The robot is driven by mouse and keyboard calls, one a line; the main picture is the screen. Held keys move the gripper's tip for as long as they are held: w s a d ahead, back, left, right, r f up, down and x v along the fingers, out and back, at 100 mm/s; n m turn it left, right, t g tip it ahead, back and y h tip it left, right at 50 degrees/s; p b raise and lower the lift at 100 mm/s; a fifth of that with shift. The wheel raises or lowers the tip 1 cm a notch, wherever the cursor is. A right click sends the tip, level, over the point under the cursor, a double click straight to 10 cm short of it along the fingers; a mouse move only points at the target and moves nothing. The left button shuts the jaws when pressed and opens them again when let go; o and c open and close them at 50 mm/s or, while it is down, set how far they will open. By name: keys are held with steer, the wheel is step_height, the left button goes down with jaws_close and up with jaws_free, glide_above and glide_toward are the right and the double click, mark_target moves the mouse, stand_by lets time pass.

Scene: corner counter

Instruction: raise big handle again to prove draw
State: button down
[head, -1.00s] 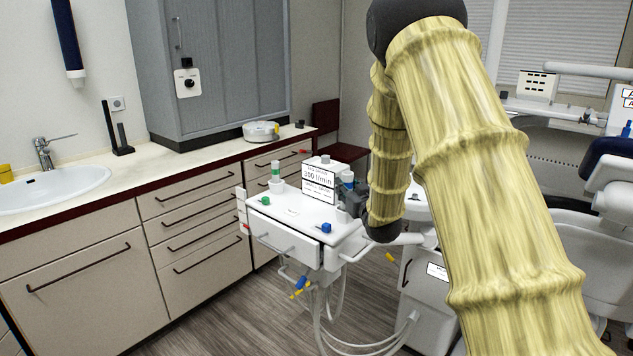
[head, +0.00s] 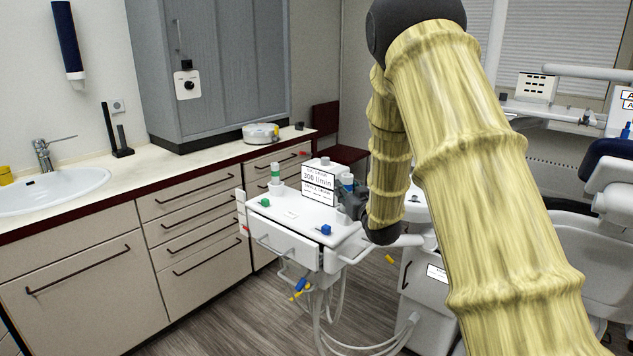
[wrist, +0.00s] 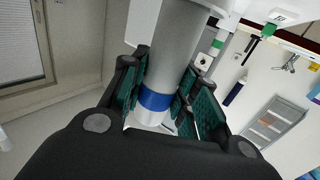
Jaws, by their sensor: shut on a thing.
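A thick grey-white cylinder with a blue band (wrist: 155,98), which looks like the big handle, stands between my finger pads in the wrist view. My gripper (wrist: 165,92) is shut on it, with green pads on both sides. In the head view, the handle's blue and white part (head: 347,183) shows at the back right of a white cart (head: 290,222), beside my dark gripper (head: 352,203). My arm hides much of the gripper there. A display sign (head: 318,183) on the cart appears to read 300 l/min. The handle's base is hidden in the head view.
A green-banded post (head: 275,173), a green knob (head: 265,202) and a blue knob (head: 326,230) stand on the cart. Hoses (head: 330,325) hang below. The counter with a sink (head: 50,190) is at left; a dental chair (head: 605,235) is at right.

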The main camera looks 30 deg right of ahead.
steer(key=shift+f, duration=0.2)
steer(key=shift+f+b, duration=1.1)
steer(key=shift+f, duration=0.5)
steer(key=c, duration=1)
jaws_free()
steer(key=shift+f, duration=0.1)
steer(key=shift+s, duration=0.1)
steer(key=s+a, duration=0.2)
steer(key=s, duration=0.9)
steer(key=shift+s, duration=0.3)
